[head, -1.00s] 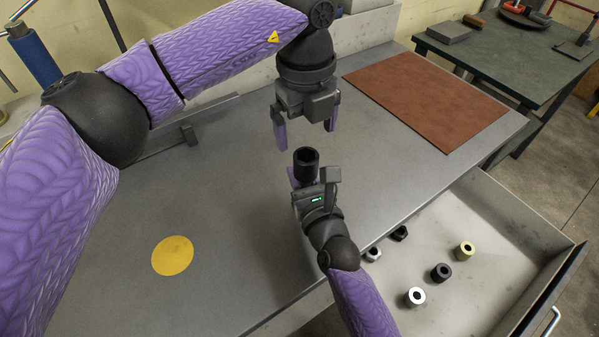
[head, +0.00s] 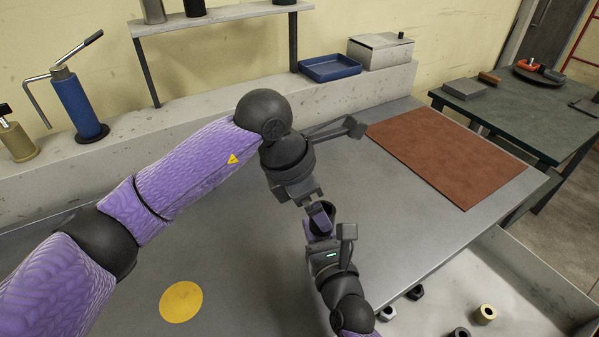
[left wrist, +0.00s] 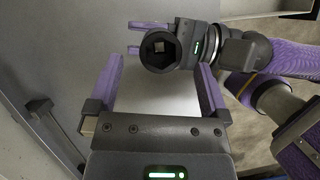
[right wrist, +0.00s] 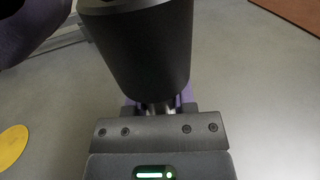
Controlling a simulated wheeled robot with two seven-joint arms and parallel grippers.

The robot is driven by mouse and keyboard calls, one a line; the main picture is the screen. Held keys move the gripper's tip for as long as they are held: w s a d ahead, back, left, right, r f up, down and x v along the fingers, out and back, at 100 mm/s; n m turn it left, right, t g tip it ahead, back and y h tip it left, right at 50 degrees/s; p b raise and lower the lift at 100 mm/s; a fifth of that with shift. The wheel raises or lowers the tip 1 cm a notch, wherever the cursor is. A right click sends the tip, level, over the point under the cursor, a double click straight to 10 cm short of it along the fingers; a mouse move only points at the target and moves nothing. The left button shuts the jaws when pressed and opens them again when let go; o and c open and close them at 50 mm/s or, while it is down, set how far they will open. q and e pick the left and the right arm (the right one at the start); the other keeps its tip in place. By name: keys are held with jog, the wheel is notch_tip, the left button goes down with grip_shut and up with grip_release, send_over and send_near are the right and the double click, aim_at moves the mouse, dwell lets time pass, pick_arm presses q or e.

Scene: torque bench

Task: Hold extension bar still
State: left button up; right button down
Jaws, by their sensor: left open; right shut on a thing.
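A large black socket (head: 317,228) stands mouth up above my right gripper (head: 322,243). The left wrist view looks into its open mouth (left wrist: 159,49), with a square hole at the bottom. In the right wrist view, a short shiny piece of the extension bar (right wrist: 160,106) shows below the socket, between my purple fingers. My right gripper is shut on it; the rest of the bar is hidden. My left gripper (head: 320,209) is open, close above the socket. In the left wrist view its two fingers are spread, with the socket beyond and between their tips.
A grey bar with a block end (head: 354,127) lies behind my left wrist. A brown mat (head: 445,155) covers the bench's right; a yellow disc (head: 181,301) is at front left. The open drawer (head: 530,275) holds several sockets. A blue tray (head: 330,68) stands at the back.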

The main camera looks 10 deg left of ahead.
pick_arm(q)
jog(key=x, duration=0.3)
jog(key=shift+d+f, duration=0.15)
jog(key=shift+f, duration=0.15)
grip_shut()
dwell(0.3)
jog(key=shift+r, duration=0.15)
jog(key=shift+r, duration=1)
